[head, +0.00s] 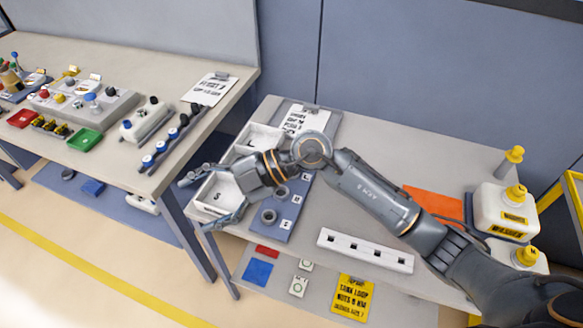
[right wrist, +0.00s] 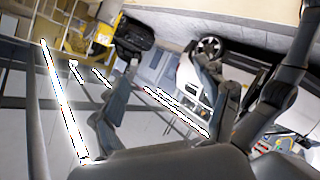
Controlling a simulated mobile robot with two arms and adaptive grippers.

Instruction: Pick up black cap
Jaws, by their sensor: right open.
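My right gripper (head: 203,202) is open in the head view, its fingers spread over the left end of a white tray (head: 213,212) marked S. Its fingers also show in the right wrist view (right wrist: 168,72), with nothing clearly held between them. Dark ring-shaped pieces (head: 268,215) sit on a blue board (head: 285,232) beside the gripper. I cannot tell which is the black cap. My left gripper is not in view.
The left bench (head: 225,98) stands apart from the right table (head: 360,165). A white strip with square holes (head: 365,250), an orange sheet (head: 436,203) and white, yellow-capped jugs (head: 500,210) are on the right table. My right arm crosses above it.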

